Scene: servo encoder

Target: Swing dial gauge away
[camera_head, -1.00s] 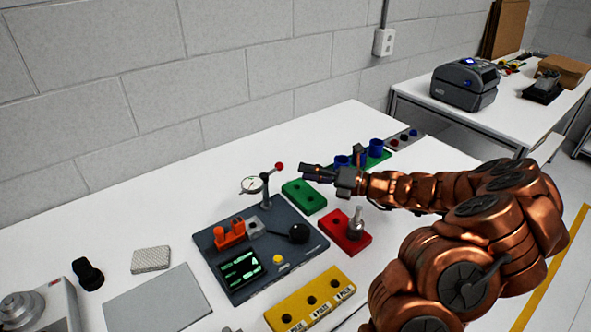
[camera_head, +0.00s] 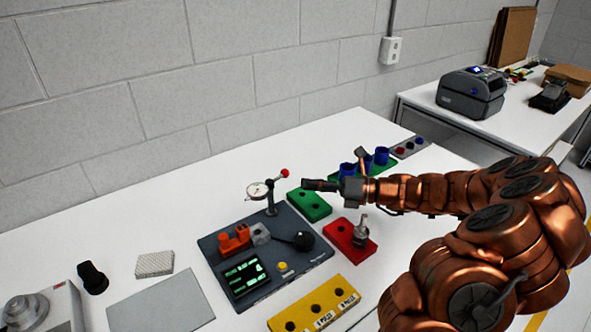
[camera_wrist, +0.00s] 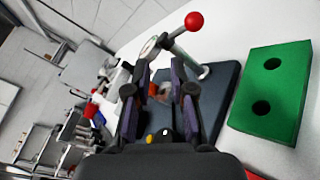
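The dial gauge (camera_head: 259,190) is a round white face on an arm atop a post at the back of the dark grey fixture base (camera_head: 300,262). Its lever ends in a red ball (camera_head: 285,173), pointing back right. In the wrist view the red ball (camera_wrist: 194,21) stands beyond and above the fingers, and the gauge face (camera_wrist: 148,45) shows partly behind the left finger. My gripper (camera_head: 308,185) is to the right of the ball, slightly lower in the picture, and apart from it. In the wrist view my gripper (camera_wrist: 160,90) has its fingers spread with nothing held between them.
A green two-hole block (camera_head: 309,205) lies just below my gripper in the picture. A red block (camera_head: 340,233) with a metal part and a yellow block (camera_head: 315,305) are nearer. Blue cups (camera_head: 381,155) stand in a green rack behind. The table at back left is clear.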

